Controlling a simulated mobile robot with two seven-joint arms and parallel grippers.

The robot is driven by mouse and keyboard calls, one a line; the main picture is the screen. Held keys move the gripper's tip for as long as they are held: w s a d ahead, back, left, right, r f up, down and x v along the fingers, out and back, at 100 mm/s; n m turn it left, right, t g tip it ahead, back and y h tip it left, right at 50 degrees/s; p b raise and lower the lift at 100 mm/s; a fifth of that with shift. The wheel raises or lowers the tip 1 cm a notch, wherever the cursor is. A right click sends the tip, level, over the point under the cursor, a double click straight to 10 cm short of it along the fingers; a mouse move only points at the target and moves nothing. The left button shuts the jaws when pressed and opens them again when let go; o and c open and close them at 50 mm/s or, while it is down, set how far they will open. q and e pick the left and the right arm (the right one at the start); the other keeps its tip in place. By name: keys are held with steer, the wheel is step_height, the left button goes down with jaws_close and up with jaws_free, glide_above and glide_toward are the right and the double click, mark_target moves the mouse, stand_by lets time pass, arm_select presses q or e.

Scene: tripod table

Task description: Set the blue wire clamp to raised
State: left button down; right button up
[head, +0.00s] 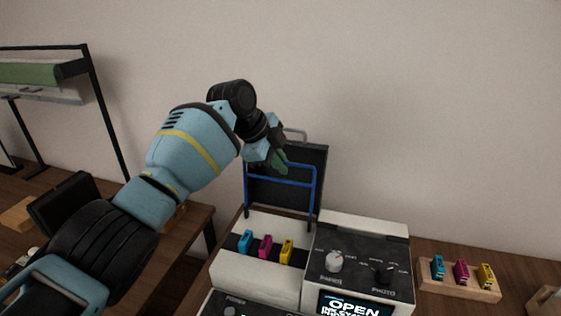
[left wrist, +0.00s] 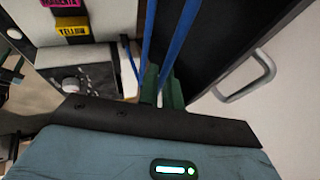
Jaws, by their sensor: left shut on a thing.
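The blue wire clamp (head: 284,183) is a bent wire frame on the white printer in the head view. It stands upright in front of the raised dark lid (head: 312,160). Its blue wires also show in the left wrist view (left wrist: 180,45), running up from my fingers. My left gripper (head: 279,162) is at the clamp's top bar, its green fingers closed on the wire. In the left wrist view the green fingertips (left wrist: 163,90) are at the blue wire. My right gripper is not in view.
The printer (head: 340,225) has cyan, magenta and yellow cartridges (head: 265,246) in its open bay, with knobs and a screen reading OPEN (head: 355,306). A wooden holder (head: 460,285) with three more cartridges stands at right. A metal handle (left wrist: 250,80) is on the lid.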

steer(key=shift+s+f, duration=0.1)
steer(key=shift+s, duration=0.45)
arm_select(q)
steer(key=c, duration=1.6)
jaws_free()
steer(key=shift+w, duration=0.15)
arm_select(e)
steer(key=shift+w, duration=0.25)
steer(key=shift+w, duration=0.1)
arm_select(q)
steer(key=shift+a+r, duration=0.15)
steer(key=shift+r, duration=0.15)
steer(key=v, duration=0.7)
steer(key=shift+p, duration=0.3)
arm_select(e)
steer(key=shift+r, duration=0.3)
